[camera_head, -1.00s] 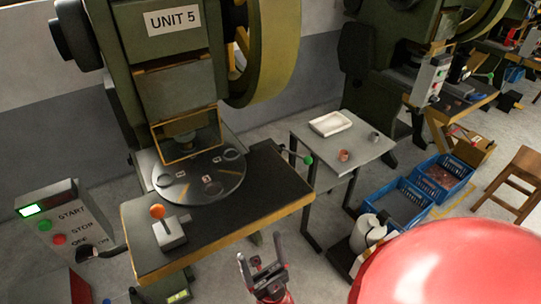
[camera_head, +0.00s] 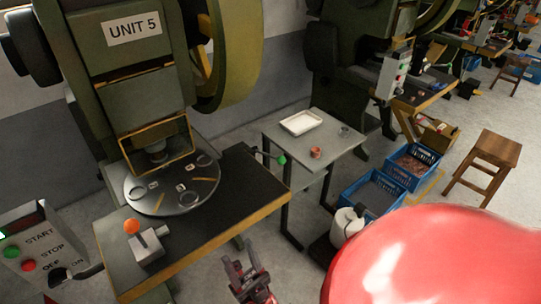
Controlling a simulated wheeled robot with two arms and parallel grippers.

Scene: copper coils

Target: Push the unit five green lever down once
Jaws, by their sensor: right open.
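The unit five press (camera_head: 140,97) stands at the left, with its label on top. Its green-knobbed lever (camera_head: 282,160) sticks out at the right side of the press table (camera_head: 225,205), with the knob at the right end. My right gripper (camera_head: 247,268) is at the bottom middle, open and empty, below and left of the green knob and apart from it, in front of the table's front edge. My left gripper is not in view.
An orange-knobbed lever (camera_head: 132,227) stands on the press table. A control box (camera_head: 40,250) is at the lower left. A side table (camera_head: 285,135) with a white tray (camera_head: 301,122) stands behind the green knob. Blue crates (camera_head: 372,192) and a stool (camera_head: 485,165) are at the right.

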